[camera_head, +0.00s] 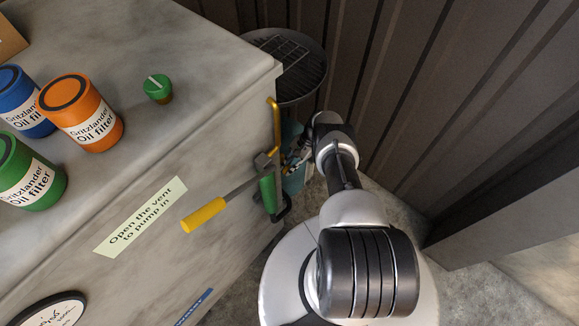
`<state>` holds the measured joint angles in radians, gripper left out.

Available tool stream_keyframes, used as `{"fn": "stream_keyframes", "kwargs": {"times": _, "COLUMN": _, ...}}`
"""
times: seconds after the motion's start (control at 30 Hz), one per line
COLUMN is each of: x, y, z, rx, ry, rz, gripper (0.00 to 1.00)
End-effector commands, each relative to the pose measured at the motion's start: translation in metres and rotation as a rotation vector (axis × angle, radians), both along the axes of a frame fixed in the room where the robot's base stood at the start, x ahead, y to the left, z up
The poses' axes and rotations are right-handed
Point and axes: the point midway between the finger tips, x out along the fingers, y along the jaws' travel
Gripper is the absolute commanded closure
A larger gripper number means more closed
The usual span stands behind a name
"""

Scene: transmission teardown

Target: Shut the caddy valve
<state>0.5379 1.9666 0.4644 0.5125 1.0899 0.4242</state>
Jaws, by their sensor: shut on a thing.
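The caddy (200,130) is a large grey box filling the left side. On its right end a lever with a yellow grip (205,215) reaches out to the left from a dark metal fitting. A green handle (267,192) hangs beside this fitting, below a yellow bent pipe (273,125). My gripper (289,164) is at the caddy's right end, close to these fittings. It is shut on a part there, apparently the caddy valve. The fingertips and the held part are small and partly hidden, so I cannot tell the valve's position.
A green-capped vent (158,88) and blue, orange (80,113) and green oil filter cans stand on the caddy's top. A round black pan with a grate (286,62) and a teal container (294,180) are behind my gripper. A ribbed dark wall (450,90) closes the right side.

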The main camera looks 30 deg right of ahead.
Motion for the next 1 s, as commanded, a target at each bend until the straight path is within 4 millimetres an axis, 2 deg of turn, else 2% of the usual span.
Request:
{"fn": "stream_keyframes", "kwargs": {"times": 0.03, "x": 0.001, "y": 0.0, "z": 0.0, "rx": 0.001, "ry": -0.001, "rz": -0.002, "gripper": 0.82}}
{"fn": "stream_keyframes", "kwargs": {"times": 0.3, "x": 0.0, "y": 0.0, "z": 0.0, "rx": 0.0, "ry": -0.001, "rz": -0.001, "gripper": 0.64}}
{"fn": "stream_keyframes", "kwargs": {"times": 0.67, "x": 0.001, "y": -0.001, "z": 0.002, "rx": -0.001, "ry": -0.001, "rz": -0.001, "gripper": 0.64}}
{"fn": "stream_keyframes", "kwargs": {"times": 0.87, "x": 0.002, "y": -0.012, "z": 0.02, "rx": -0.002, "ry": -0.001, "rz": -0.001, "gripper": 0.64}}
{"fn": "stream_keyframes", "kwargs": {"times": 1.0, "x": 0.002, "y": -0.029, "z": 0.047, "rx": -0.002, "ry": -0.003, "rz": -0.003, "gripper": 0.64}}
